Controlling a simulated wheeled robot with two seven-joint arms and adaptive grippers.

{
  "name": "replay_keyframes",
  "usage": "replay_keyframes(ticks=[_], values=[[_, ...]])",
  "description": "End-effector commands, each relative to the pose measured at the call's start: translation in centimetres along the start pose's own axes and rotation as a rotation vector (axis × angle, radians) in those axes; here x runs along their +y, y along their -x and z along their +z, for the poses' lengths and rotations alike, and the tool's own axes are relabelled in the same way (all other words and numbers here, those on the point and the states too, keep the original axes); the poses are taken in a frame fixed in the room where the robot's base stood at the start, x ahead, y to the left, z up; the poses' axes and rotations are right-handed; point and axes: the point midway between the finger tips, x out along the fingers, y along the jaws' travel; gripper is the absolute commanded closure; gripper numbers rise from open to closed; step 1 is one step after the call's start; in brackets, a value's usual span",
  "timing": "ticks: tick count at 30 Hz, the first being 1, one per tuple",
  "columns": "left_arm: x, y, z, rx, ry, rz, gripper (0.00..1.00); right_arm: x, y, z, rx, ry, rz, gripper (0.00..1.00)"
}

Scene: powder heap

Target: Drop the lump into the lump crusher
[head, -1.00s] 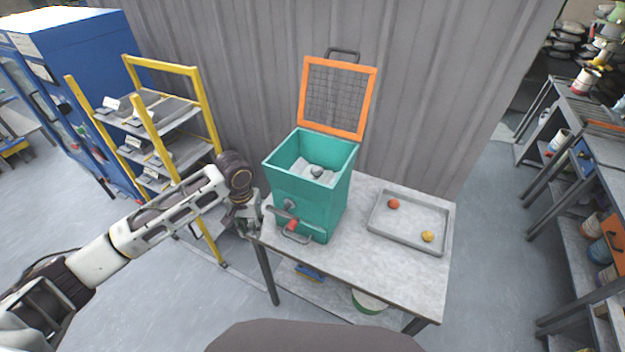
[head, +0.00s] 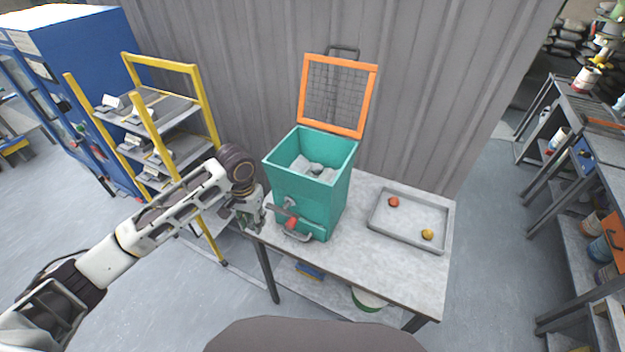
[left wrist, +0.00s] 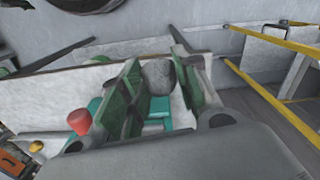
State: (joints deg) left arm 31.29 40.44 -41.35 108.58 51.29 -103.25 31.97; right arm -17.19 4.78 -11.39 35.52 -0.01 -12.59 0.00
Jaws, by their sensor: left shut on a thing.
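The lump crusher (head: 305,200) is a teal, open-topped box on the table, its orange mesh lid (head: 337,95) raised. Grey pieces (head: 315,169) show inside its mouth. A handle with a red grip (head: 291,223) is on its front. My left gripper (head: 249,218) is left of the crusher, by the table's left edge and below the crusher's rim. In the left wrist view a rounded grey lump (left wrist: 158,77) sits between the greenish fingers (left wrist: 160,98), which are shut on it. The lump in the gripper is hard to make out in the head view. My right gripper is not in view.
A grey tray (head: 410,246) with a red ball (head: 393,202) and a yellow ball (head: 427,234) lies right of the crusher. A yellow-framed rack (head: 160,64) stands close behind my left arm. A corrugated wall (head: 430,90) is behind the table.

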Motion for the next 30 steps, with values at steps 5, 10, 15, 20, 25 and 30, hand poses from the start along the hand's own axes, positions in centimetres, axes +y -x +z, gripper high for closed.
replay_keyframes(ticks=[5,10,15,20,25,30], values=[[0.5,1.1,-0.3,0.002,-0.142,-0.002,0.92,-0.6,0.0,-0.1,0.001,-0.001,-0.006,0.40],[1.0,2.1,-0.5,0.000,-0.302,-0.002,0.92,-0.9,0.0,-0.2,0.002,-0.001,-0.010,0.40],[1.6,3.2,-0.7,0.000,-0.459,-0.003,0.92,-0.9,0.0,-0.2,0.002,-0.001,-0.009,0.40],[2.1,4.2,-0.9,0.000,-0.605,-0.002,0.92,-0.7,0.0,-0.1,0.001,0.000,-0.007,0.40],[2.7,5.2,-1.1,0.000,-0.760,-0.002,0.92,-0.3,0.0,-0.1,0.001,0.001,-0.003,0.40],[3.2,6.2,-1.3,-0.002,-0.914,-0.002,0.92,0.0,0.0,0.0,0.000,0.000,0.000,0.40]])
